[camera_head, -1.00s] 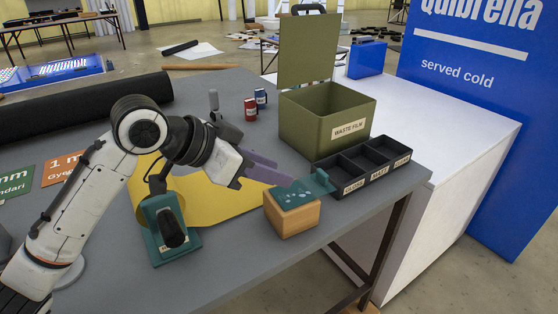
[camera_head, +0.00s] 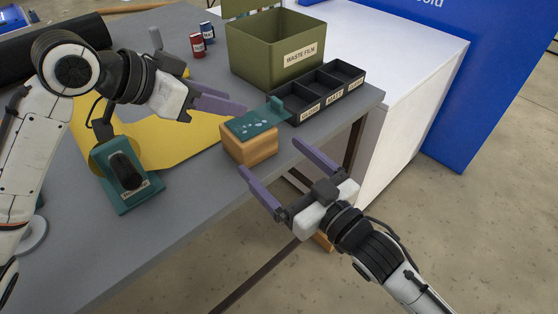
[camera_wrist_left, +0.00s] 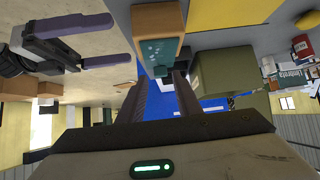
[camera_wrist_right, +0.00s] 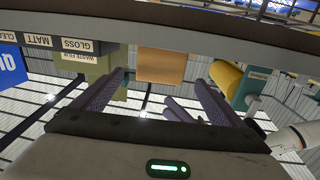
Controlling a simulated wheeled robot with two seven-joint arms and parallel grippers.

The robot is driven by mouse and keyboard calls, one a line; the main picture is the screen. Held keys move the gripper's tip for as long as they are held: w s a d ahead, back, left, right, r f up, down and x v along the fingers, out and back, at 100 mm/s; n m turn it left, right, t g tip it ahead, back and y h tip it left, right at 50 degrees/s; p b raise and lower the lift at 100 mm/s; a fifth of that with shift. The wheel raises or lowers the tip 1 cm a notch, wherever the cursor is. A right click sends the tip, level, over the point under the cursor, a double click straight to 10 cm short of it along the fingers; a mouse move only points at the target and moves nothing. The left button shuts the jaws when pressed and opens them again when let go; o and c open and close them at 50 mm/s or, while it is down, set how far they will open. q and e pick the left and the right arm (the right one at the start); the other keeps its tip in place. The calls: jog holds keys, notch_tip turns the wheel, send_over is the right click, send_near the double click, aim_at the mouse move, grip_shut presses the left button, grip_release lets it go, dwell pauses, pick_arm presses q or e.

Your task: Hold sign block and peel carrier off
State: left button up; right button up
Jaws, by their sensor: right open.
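The sign block (camera_head: 249,151), orange-brown and box-shaped, sits at the table's front edge. The teal carrier (camera_head: 254,123) with pale marks covers its top, and a tab stands up at its right end. My left gripper (camera_head: 238,103) is open and empty just behind and above the block; the block and carrier also show in the left wrist view (camera_wrist_left: 155,45). My right gripper (camera_head: 270,157) is open in front of the table edge, its fingers pointing at the block. In the right wrist view the block (camera_wrist_right: 161,65) lies ahead, between the spread fingers and apart from them.
A green WASTE FILM bin (camera_head: 270,58) and a black tray (camera_head: 290,108) with labelled compartments stand behind and right of the block. A teal device (camera_head: 118,190) stands on the left. A yellow sheet (camera_head: 165,155) lies under my left arm. Two small cans (camera_head: 197,44) stand farther back.

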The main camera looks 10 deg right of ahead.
aim_at(248, 134)
jog(key=x, duration=1)
jog(key=shift+w+a+r, duration=0.1)
jog(key=shift+a, duration=0.05)
jog(key=shift+c, duration=0.2)
jog(key=c, duration=1.2)
pick_arm(q)
jog(key=shift+c, duration=0.4)
